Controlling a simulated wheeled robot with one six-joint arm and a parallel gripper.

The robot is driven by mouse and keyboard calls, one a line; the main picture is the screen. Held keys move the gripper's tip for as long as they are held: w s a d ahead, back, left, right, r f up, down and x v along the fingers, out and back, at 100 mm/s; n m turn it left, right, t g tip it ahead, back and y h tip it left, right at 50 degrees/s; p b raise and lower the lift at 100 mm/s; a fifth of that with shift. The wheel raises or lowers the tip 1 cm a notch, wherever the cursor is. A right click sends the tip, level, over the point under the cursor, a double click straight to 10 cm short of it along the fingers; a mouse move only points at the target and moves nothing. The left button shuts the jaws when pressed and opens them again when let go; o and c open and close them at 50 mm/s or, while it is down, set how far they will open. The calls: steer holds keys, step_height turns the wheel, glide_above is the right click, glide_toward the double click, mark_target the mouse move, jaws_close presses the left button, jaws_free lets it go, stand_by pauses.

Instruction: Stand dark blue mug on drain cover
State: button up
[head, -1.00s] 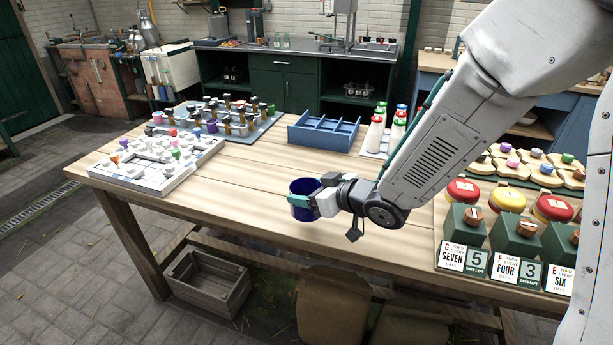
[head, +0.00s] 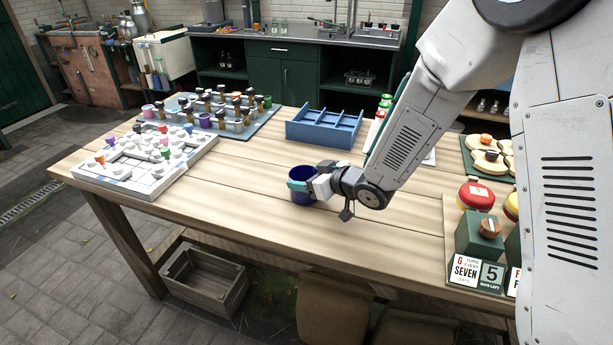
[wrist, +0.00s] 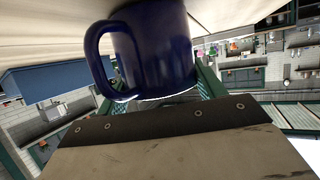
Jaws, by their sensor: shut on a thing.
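The dark blue mug (head: 301,198) is upright, with its open top showing, over the front middle of the wooden table. My gripper (head: 298,186) is shut on it from the right side, with a green finger across its near wall. The mug also fills the top middle of the wrist view (wrist: 155,50), its handle to the left, between my green fingers (wrist: 158,92). I cannot tell whether its base touches the table. A slotted drain strip (head: 25,203) runs along the paved floor at the far left, partly cut off by the frame; it may be the drain cover.
The wooden table (head: 250,225) has bare boards around the mug. A white puzzle tray (head: 150,165), a rack of bottles (head: 225,118) and a blue divided box (head: 325,130) stand behind. A wooden crate (head: 205,278) sits on the floor below.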

steer(key=o, duration=1)
steer(key=shift+d+f, duration=0.1)
steer(key=shift+r, duration=0.2)
steer(key=v, duration=1.2)
steer(key=shift+s, duration=0.1)
